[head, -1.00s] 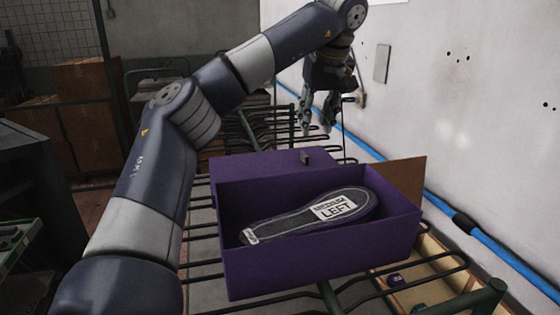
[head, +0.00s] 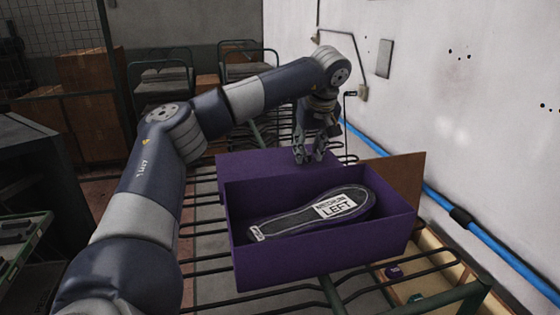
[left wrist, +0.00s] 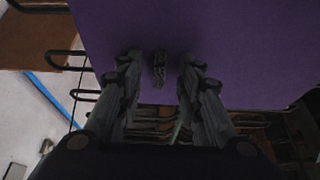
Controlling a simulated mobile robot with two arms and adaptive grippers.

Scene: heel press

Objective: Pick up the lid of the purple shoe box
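The purple shoe box (head: 320,258) stands open on a dark metal rack, with a dark insole labelled "MEDIUM LEFT" (head: 325,215) inside. Its purple lid (head: 255,165) shows just behind the box and fills much of the left wrist view (left wrist: 235,45). A small dark handle (left wrist: 159,68) sits on the lid, between my fingers in the left wrist view. My left gripper (head: 309,157) is open over the lid, fingers pointing down, one on each side of the handle. I cannot tell whether the fingers touch it. My right gripper is not in view.
A brown panel (head: 397,178) stands behind the box's right end. A wooden tray (head: 440,262) with small purple and green items lies at lower right. A wall with a blue pipe (head: 490,243) runs along the right. Cardboard boxes (head: 85,85) are at back left.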

